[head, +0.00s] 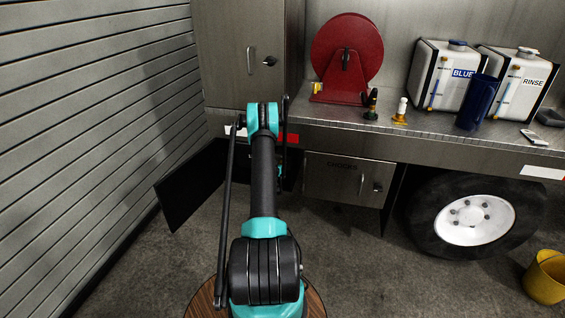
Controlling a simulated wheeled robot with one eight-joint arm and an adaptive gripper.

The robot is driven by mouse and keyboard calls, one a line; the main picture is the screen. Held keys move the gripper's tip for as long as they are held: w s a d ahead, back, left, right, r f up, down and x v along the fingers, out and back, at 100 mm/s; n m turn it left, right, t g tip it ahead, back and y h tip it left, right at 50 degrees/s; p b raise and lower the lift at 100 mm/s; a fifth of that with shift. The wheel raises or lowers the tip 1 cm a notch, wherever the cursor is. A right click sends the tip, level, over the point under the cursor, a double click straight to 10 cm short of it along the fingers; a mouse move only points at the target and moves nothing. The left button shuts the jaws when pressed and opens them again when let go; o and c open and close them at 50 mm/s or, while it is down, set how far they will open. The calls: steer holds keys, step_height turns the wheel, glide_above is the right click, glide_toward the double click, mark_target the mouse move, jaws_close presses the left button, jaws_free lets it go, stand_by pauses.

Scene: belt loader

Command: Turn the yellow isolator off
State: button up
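I cannot pick out a yellow isolator with certainty. A small yellow item (317,88) sits at the left foot of the red hose reel, too small to identify. My arm reaches forward from the bottom of the head view toward the truck's side, left of the closed lower cabinet. My gripper does not show; the arm's own links hide whatever is beyond them. A dark open flap or door panel (190,188) stands out below the deck, left of my arm, and the space behind my arm is mostly covered.
The red hose reel (346,50), two small fittings (372,104) (400,112), a blue cylinder (477,102) and white BLUE and RINSE tanks stand on the metal deck (440,135). A slatted wall closes the left. A wheel (475,220) and yellow bucket (546,277) are right.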

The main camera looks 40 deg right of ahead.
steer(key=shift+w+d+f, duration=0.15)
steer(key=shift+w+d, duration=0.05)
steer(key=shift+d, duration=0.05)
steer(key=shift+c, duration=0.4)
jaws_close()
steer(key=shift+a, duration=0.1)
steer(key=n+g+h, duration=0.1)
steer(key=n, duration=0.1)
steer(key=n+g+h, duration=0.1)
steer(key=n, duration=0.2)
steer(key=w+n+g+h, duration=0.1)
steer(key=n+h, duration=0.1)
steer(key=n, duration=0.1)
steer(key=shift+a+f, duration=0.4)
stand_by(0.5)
